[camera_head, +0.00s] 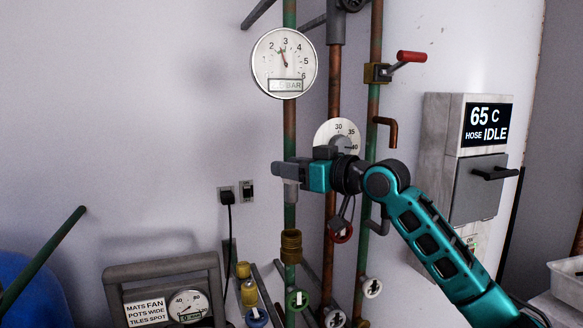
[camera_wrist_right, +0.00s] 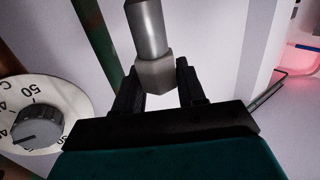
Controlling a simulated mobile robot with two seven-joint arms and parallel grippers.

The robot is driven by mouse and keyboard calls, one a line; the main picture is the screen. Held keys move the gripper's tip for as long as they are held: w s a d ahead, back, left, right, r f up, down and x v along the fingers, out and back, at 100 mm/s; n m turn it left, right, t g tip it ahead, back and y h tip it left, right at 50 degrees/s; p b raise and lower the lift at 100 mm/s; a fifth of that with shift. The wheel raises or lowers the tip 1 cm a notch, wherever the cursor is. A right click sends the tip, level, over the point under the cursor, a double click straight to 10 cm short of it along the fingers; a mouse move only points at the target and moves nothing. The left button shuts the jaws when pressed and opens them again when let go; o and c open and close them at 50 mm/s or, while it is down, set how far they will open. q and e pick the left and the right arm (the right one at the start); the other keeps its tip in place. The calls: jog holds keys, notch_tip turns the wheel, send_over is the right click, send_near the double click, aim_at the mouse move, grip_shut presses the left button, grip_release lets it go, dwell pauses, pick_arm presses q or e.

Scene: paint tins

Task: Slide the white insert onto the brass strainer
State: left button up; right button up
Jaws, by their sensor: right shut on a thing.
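My right gripper (camera_head: 287,172) is shut on a pale grey cylinder with a wider, faceted collar, which I take to be the white insert (camera_head: 291,188). In the right wrist view, the insert (camera_wrist_right: 149,28) stands between the two dark fingers, its collar at the gripper (camera_wrist_right: 156,78). A ribbed brass fitting on the green pipe, which looks like the brass strainer (camera_head: 291,247), is below the held insert in the head view, with a visible gap between them. The strainer cannot be made out in the right wrist view. My left gripper is not in view.
A white temperature dial (camera_head: 330,128) is close behind my right gripper. A pressure gauge (camera_head: 284,63) is above it. A red-handled valve (camera_head: 410,57) and a grey control box (camera_head: 480,190) are to the right. Several coloured valve knobs sit below. The wall at upper left is bare.

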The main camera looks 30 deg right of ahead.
aim_at(292, 203)
jog(key=shift+f+b, duration=1.8)
jog(key=shift+f, duration=1.1)
jog(key=shift+f, duration=0.25)
jog(key=shift+f, duration=0.75)
jog(key=shift+f, duration=0.15)
jog(key=shift+f, duration=0.65)
jog(key=shift+f, duration=0.85)
